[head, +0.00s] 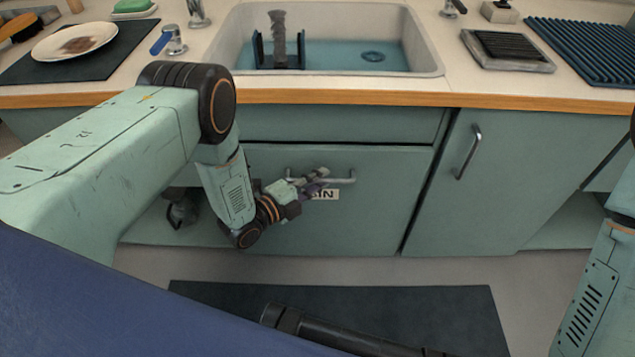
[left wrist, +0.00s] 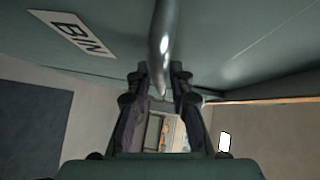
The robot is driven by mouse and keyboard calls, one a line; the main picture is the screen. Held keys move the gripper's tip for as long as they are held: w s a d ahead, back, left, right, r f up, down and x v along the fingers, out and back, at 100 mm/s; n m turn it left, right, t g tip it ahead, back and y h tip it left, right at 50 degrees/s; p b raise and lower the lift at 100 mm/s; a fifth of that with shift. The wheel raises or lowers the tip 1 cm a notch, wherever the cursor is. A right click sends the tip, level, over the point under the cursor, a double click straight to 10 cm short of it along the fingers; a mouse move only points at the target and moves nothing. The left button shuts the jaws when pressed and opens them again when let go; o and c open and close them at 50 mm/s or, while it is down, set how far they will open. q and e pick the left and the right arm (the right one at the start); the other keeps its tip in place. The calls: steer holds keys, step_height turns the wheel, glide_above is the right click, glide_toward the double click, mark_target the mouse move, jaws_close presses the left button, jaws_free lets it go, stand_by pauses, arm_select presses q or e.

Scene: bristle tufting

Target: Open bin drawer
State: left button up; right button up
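The bin drawer (head: 385,205) is a green cabinet front under the counter. A "BIN" label (head: 325,194) is on it and also shows in the left wrist view (left wrist: 72,33). Its metal bar handle (head: 343,181) runs across the front. In the left wrist view the handle (left wrist: 163,40) passes between the two fingertips. My left gripper (head: 313,181) is at the handle's left part, its fingers close in on either side of the bar. The drawer front looks flush with the cabinet. My right arm (head: 590,300) shows at the right edge; its gripper is out of view.
A cabinet door (head: 505,185) with a vertical handle (head: 468,152) is to the right of the drawer. A wooden counter edge (head: 340,98) and a sink (head: 425,50) are above. A dark floor mat (head: 450,310) lies in front, with open floor around it.

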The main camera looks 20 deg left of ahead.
arm_select(q)
steer(key=shift+c, duration=0.5)
jaws_close()
